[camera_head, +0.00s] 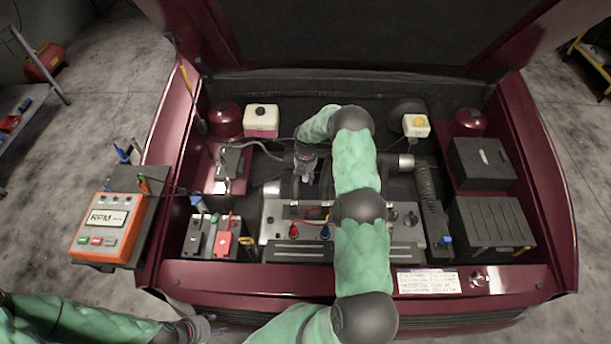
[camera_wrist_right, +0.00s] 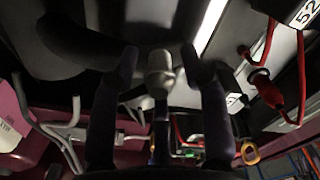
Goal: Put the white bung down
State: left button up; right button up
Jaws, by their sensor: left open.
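The white bung (camera_wrist_right: 160,70) shows in the right wrist view as a pale, rounded plug between the two dark fingers of my right gripper (camera_wrist_right: 162,58). A narrow gap shows on each side of it, so the fingers look apart from it. In the head view my right gripper (camera_head: 303,172) is down in the engine bay, left of the middle, and I cannot make out the bung there. What the bung rests on is unclear. My left gripper (camera_head: 208,328) is open and empty at the lower left, in front of the car.
The engine block (camera_head: 290,250) lies below my right arm. Black boxes (camera_head: 490,225) fill the right side. An orange RPM meter (camera_head: 104,222) sits at the left edge. Cables (camera_wrist_right: 268,85) hang close in the wrist view.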

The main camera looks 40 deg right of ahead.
notch_tip(320, 180, up, 12)
jog(key=shift+r+p, duration=0.15)
jog(key=shift+p, duration=0.2)
dwell(0.4)
dwell(0.5)
